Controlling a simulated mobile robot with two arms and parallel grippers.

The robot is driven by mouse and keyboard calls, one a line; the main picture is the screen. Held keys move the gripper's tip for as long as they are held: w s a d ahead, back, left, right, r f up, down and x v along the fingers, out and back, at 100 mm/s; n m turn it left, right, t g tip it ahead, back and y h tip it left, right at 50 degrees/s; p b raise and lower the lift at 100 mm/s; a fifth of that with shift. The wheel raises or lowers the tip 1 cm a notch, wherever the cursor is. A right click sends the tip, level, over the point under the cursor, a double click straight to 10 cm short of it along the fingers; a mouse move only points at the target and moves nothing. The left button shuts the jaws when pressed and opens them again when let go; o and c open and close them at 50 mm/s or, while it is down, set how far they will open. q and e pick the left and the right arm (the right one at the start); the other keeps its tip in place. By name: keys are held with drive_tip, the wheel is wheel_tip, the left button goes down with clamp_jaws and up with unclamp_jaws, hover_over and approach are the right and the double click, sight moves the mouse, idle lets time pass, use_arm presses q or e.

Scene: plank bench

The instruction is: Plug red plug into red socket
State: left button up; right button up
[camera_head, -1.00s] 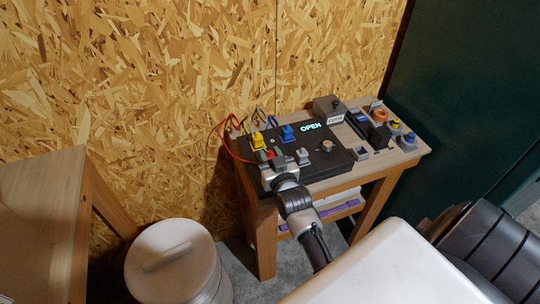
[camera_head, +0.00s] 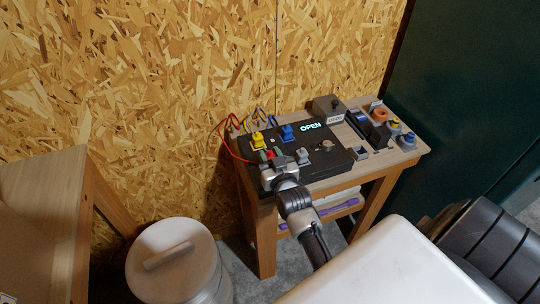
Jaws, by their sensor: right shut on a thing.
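The black board (camera_head: 320,166) lies on the small plank bench and bears a lit "OPEN" sign (camera_head: 311,126). My right gripper (camera_head: 269,164) is over the board's front left part, shut on the red plug (camera_head: 270,154), of which only a small red part shows between the fingers. A red cable (camera_head: 235,157) loops from the back left edge towards it. The red socket is hidden by the gripper, so I cannot tell whether the plug is in it. A yellow plug (camera_head: 257,139) and a blue plug (camera_head: 287,132) stand at the board's back. My left gripper is not in view.
A grey box (camera_head: 327,107) stands behind the board. Several small parts, with an orange ring (camera_head: 380,115) and a blue-topped piece (camera_head: 409,138), crowd the bench's right side. A white lidded bin (camera_head: 172,262) and a wooden table (camera_head: 40,215) stand at the left.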

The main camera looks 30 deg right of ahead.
idle(0.5)
drive_tip(key=shift+f, duration=0.35)
idle(0.3)
drive_tip(key=shift+r, duration=0.15)
drive_tip(key=shift+r+p, duration=0.3)
drive_tip(key=shift+p, duration=0.2)
drive_tip(key=shift+w+d+p, duration=0.1)
drive_tip(key=shift+p, duration=0.3)
idle(1.4)
drive_tip(key=shift+f, duration=0.3)
drive_tip(key=shift+r, duration=0.15)
